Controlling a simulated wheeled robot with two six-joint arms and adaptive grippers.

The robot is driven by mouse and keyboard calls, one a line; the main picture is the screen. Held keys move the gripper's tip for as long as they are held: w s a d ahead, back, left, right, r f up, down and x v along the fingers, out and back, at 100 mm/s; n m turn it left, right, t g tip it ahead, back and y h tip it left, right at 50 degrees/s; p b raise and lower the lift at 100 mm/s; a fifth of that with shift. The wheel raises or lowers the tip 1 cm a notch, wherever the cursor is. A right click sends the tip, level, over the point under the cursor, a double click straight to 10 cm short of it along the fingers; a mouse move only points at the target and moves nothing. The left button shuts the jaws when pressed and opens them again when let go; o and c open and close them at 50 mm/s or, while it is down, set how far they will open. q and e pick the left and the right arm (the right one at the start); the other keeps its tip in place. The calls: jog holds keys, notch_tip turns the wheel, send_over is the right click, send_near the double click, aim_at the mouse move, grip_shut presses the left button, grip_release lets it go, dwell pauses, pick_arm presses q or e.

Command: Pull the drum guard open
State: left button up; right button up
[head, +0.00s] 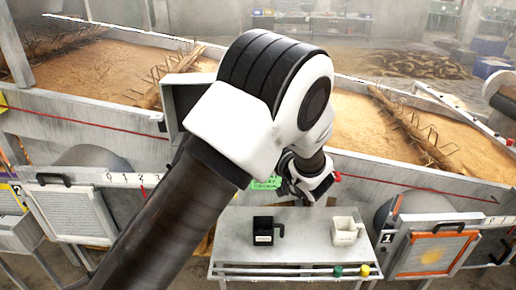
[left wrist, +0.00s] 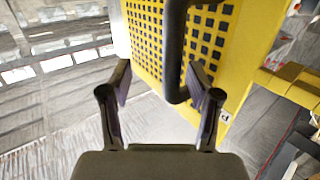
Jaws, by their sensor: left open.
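The yellow perforated drum guard (left wrist: 235,35) fills the upper middle of the left wrist view. It carries a dark bar handle (left wrist: 174,50) that bends near its lower end. My left gripper (left wrist: 163,82) is open, with its fingers on either side of the lower part of the handle; the right finger is close to the bend. I cannot tell whether either finger touches it. In the head view my own left arm crosses the middle and I cannot make out the guard or the left gripper's fingertips. My right gripper is not in view.
A small grey table (head: 225,243) holds a black cup (head: 263,230) and a white cup (head: 344,232). Grain beds (head: 90,72) with spiked bars lie behind. An orange-framed panel (head: 432,256) stands at right and a grey-framed panel (head: 70,213) at left. A green tag (head: 265,183) hangs mid-view.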

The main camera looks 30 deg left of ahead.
pick_arm(q)
notch_tip(320, 180, up, 9)
jog(key=w, duration=0.1)
notch_tip(320, 180, down, 8)
jog(key=m, duration=0.1)
jog(key=w+d+p, duration=0.1)
jog(key=d+p, duration=0.3)
jog(key=d, duration=0.5)
jog(key=shift+w+f, duration=0.25)
